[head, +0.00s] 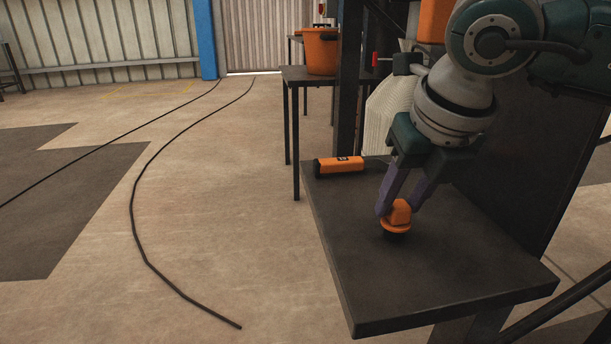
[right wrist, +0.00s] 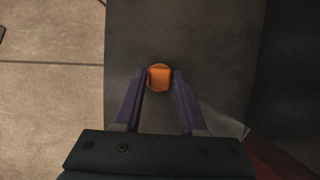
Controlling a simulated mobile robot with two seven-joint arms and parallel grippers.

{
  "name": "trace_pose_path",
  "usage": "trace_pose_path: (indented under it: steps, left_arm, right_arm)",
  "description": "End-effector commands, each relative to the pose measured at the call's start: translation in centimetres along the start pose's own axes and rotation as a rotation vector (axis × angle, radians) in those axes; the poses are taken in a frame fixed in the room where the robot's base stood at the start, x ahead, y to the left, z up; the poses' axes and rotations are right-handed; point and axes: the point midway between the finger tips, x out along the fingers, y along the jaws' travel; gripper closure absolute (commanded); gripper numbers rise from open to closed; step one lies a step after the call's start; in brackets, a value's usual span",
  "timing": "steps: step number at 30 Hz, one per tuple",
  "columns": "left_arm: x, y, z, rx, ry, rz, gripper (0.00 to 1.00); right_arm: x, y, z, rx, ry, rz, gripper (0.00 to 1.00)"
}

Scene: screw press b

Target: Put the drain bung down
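The drain bung (head: 396,222) has an orange top and flange with a dark lower part. It is upright at the dark table (head: 440,275), towards its middle. I cannot tell whether its base touches the tabletop. My right gripper (head: 398,212) reaches down from above with its purple fingers on either side of the bung's orange top. In the right wrist view the bung (right wrist: 159,78) sits between the fingertips (right wrist: 160,80), which look closed against it. My left gripper is not in view.
An orange and black cylinder-like item (head: 339,166) lies at the table's back left. An orange bucket (head: 320,52) stands on another table behind. A dark upright panel (head: 500,160) bounds the table's right side. The tabletop's front is clear.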

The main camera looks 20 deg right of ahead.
Motion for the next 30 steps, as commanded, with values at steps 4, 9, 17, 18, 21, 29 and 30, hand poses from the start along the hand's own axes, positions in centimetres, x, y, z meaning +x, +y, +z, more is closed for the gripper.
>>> trace_pose_path:
  steps: [4,9,17,18,21,29,30]
  left_arm:
    - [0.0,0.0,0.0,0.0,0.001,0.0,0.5]
    - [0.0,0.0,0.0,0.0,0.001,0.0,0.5]
    - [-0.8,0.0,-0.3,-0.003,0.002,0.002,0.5]
    - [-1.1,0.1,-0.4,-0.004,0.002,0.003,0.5]
    - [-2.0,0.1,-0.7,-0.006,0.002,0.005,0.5]
    - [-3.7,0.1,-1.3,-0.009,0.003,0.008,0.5]
    - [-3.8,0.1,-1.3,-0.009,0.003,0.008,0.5]
  right_arm:
    - [0.0,0.0,0.0,0.0,0.0,0.0,0.42]
    - [0.0,0.0,0.0,0.0,0.0,0.0,0.38]
    - [-1.6,0.1,0.2,0.0,-0.002,0.003,0.38]
    - [-2.3,0.0,0.2,-0.001,-0.002,0.002,0.38]
    - [-4.6,0.0,0.3,-0.001,-0.003,0.002,0.38]
    - [-10.1,0.0,0.3,-0.001,-0.004,0.001,0.38]
    - [-10.6,0.0,0.2,0.0,-0.003,0.002,0.38]
